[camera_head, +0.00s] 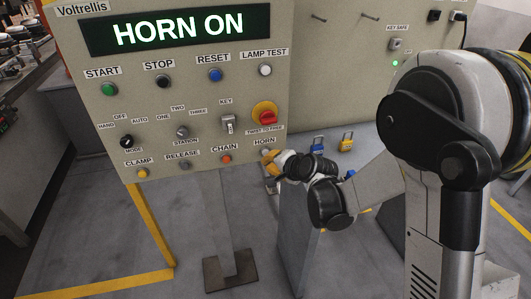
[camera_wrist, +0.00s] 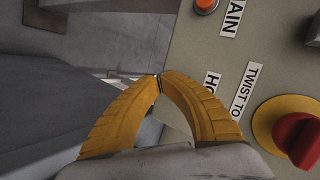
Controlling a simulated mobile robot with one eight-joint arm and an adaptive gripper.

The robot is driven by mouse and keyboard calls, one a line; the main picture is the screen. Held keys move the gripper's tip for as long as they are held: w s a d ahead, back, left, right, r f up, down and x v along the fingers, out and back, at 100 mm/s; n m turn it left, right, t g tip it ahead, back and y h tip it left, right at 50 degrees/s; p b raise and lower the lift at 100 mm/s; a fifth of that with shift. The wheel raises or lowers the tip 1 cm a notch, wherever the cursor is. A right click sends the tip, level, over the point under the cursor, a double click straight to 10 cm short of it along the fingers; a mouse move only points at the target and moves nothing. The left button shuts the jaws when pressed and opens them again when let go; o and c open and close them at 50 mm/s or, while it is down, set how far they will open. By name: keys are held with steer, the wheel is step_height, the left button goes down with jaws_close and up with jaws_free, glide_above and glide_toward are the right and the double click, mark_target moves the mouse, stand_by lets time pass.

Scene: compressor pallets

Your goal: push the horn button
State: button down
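My gripper (camera_head: 268,158) is at the panel's lower right, just below that label, where the horn button sits. The button itself is hidden behind the fingers. In the wrist view my gripper (camera_wrist: 158,79) has its two yellow fingers closed together at the tips, with nothing visible between them. The HORN label is partly covered by a finger there.
A red twist stop knob on a yellow collar (camera_head: 266,113) is just above the horn label. The orange CHAIN button (camera_head: 226,159) is to the left. Blue (camera_head: 318,143) and yellow (camera_head: 346,142) padlocks stand behind my gripper. A grey post (camera_head: 232,262) stands below the panel.

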steer(key=s+d, duration=0.1)
steer(key=s, duration=0.4)
steer(key=shift+s+d+b, duration=0.35)
steer(key=shift+s+b, duration=0.05)
steer(key=shift+b, duration=0.05)
stand_by(0.7)
steer(key=s+d+r+n+g+h, duration=0.1)
steer(key=s+d+r+n+h, duration=0.25)
steer(key=s+d+r, duration=0.5)
steer(key=s+d+r+n+h, duration=0.1)
steer(key=s+d, duration=0.3)
steer(key=s, duration=0.4)
steer(key=s+d+r+n+g+h, duration=0.1)
steer(key=s+d+n, duration=0.2)
steer(key=s+d, duration=0.2)
steer(key=s, duration=0.2)
steer(key=shift+s+n, duration=0.35)
steer(key=shift+a+h, duration=0.2)
steer(key=shift+h, duration=0.05)
stand_by(0.3)
